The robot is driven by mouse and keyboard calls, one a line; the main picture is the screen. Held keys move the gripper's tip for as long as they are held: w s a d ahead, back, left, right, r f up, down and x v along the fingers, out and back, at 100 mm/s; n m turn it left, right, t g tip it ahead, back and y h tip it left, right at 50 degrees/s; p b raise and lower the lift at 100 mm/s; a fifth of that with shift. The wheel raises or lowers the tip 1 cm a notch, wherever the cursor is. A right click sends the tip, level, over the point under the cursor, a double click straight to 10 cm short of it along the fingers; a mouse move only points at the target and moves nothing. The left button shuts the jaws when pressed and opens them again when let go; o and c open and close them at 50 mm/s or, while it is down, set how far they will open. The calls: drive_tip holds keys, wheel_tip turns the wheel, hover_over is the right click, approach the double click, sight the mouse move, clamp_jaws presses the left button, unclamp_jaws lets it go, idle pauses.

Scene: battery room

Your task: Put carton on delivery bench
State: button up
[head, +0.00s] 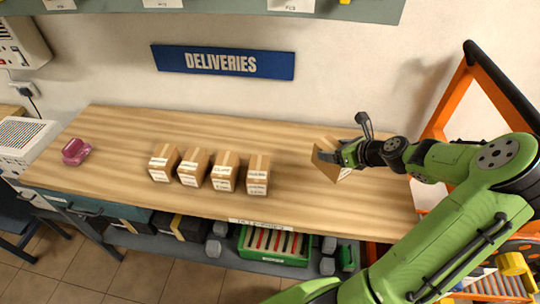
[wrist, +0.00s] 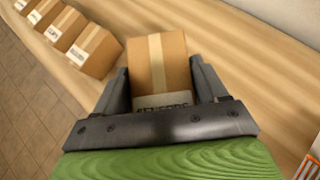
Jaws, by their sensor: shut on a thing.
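My gripper (head: 344,154) is shut on a small brown carton (head: 326,160) at the right part of the wooden delivery bench (head: 250,128). In the wrist view the carton (wrist: 158,68) sits between both fingers of my gripper (wrist: 160,88), with a pale tape strip and a white label facing me. In the head view the carton looks tilted and partly hidden by the gripper. I cannot tell whether it touches the bench top. A blue sign reading DELIVERIES (head: 222,62) hangs on the wall behind the bench.
Several similar cartons (head: 194,167) stand in a row left of my gripper. A pink tape dispenser-like object (head: 76,151) is at the bench's left end. An orange ladder-like frame (head: 455,90) stands at the right. Bench top between the row and the held carton is clear.

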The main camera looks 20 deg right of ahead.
drive_tip(key=shift+s+f, duration=0.1)
drive_tip(key=shift+f, duration=0.2)
wheel_tip(320, 180, down, 9)
drive_tip(key=b, duration=0.2)
drive_tip(key=shift+a+f+b, duration=0.1)
drive_tip(key=shift+f+b, duration=0.1)
drive_tip(key=shift+b, duration=0.15)
drive_tip(key=shift+f, duration=0.1)
drive_tip(key=o, duration=1.5)
